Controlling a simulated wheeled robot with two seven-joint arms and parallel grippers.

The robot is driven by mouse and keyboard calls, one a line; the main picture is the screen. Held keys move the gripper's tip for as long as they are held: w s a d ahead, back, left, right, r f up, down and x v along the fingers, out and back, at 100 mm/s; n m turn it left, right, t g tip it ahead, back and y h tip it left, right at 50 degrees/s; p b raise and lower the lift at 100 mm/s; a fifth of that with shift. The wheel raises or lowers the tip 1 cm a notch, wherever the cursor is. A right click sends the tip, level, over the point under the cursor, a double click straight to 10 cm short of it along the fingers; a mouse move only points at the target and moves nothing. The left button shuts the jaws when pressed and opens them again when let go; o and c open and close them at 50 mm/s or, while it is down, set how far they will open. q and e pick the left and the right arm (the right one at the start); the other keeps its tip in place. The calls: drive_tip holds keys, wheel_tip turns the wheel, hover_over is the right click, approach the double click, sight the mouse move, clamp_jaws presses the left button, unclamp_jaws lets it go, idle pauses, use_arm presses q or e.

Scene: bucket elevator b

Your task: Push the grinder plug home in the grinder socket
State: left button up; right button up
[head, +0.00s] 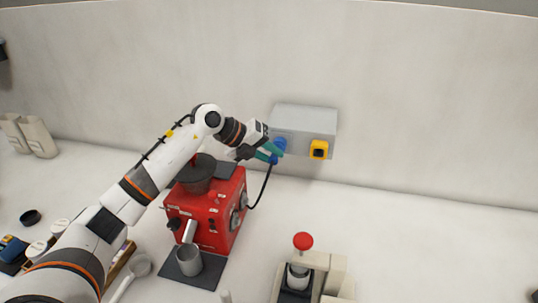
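A grey wall box (304,119) carries a blue socket (280,144) on its left and a yellow socket (319,149) on its right. The blue grinder plug (273,159) is just below and in front of the blue socket, with a black cable hanging from it. My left gripper (270,152) reaches in from the left; its teal fingertips are at the plug and appear shut on it. The fingers partly hide the plug and socket, so I cannot tell how deep the plug sits. My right gripper is not in view.
The red grinder (212,212) stands below my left arm, with a metal cup (188,260) on a dark mat in front. A press with a red knob (303,241) stands at the front centre. The counter at right is clear.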

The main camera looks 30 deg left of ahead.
use_arm(q)
drive_tip(key=shift+o, duration=1.3)
drive_tip(key=shift+w+f, duration=0.1)
drive_tip(key=b+v, duration=0.3)
drive_tip(key=v, duration=0.9)
